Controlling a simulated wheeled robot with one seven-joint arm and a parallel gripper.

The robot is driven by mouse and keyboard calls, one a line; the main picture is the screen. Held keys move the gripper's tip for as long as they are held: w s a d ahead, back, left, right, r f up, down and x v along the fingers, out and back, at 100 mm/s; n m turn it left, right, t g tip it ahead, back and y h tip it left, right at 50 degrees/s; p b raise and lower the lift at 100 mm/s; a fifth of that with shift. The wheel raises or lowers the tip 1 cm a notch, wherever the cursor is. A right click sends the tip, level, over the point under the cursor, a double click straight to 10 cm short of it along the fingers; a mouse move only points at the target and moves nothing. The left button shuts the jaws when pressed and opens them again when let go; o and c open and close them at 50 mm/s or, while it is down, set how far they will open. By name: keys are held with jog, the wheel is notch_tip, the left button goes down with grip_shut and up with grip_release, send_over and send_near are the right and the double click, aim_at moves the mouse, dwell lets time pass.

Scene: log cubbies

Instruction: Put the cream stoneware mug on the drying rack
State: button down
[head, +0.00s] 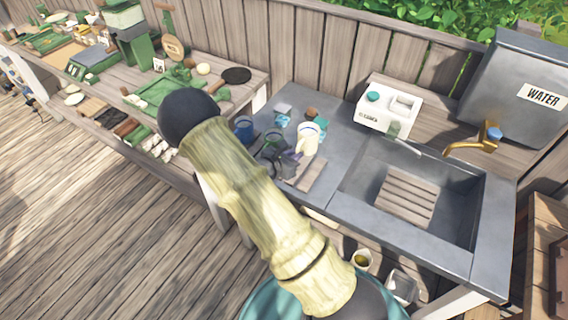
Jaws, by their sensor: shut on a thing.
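The cream stoneware mug (308,139), with a blue rim, is upright at the grey counter beside the sink. My gripper (295,154) is dark and meets the mug at its lower left side, shut on it around the handle area. The fingertips are small and partly hidden. A small slatted wooden board (307,176) lies on the counter just below the mug in the picture. A larger slatted wooden rack (405,194) lies in the sink. I cannot tell which of these is the drying rack, nor whether the mug touches the counter.
A blue mug (244,129) stands left of my gripper. A white box (389,107) stands behind the sink (455,215), near the brass tap (475,141) and grey water tank (518,88). A cluttered wooden bench (205,105) is to the left. My arm hides the counter's front left.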

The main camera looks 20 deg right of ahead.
jog(key=shift+f+p, duration=0.55)
jog(key=shift+f, duration=1.7)
jog(key=shift+f+p, duration=0.6)
jog(key=shift+f, duration=1.5)
jog(key=shift+f, duration=0.1)
jog(key=c, duration=1.5)
grip_release()
